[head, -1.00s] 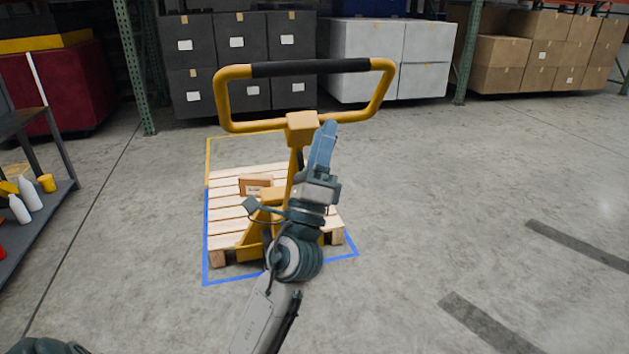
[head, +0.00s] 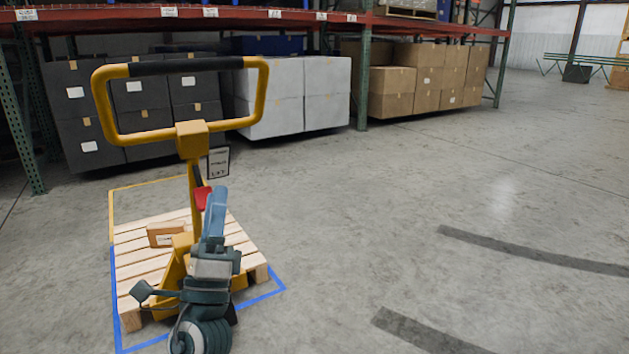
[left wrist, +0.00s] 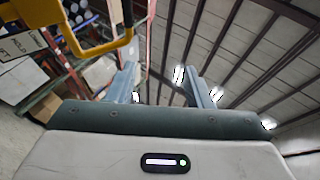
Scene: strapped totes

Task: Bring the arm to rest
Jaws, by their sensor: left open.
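My left arm's gripper (head: 216,212) shows in the lower left of the head view, its blue fingers pointing up. It overlaps the yellow pallet jack (head: 193,142) in the picture; whether they touch I cannot tell. In the left wrist view the two fingers of the left gripper (left wrist: 162,85) stand apart with nothing between them. That view looks up at the roof beams, with part of the yellow handle (left wrist: 105,45) at upper left. My right gripper is not in view.
The jack stands at a wooden pallet (head: 135,262) carrying a small cardboard box (head: 163,234), inside blue and yellow floor tape. A red lever (head: 202,197) and a hanging sign (head: 218,162) are by its mast. Racks with boxes (head: 390,90) stand behind. Floor at right is clear.

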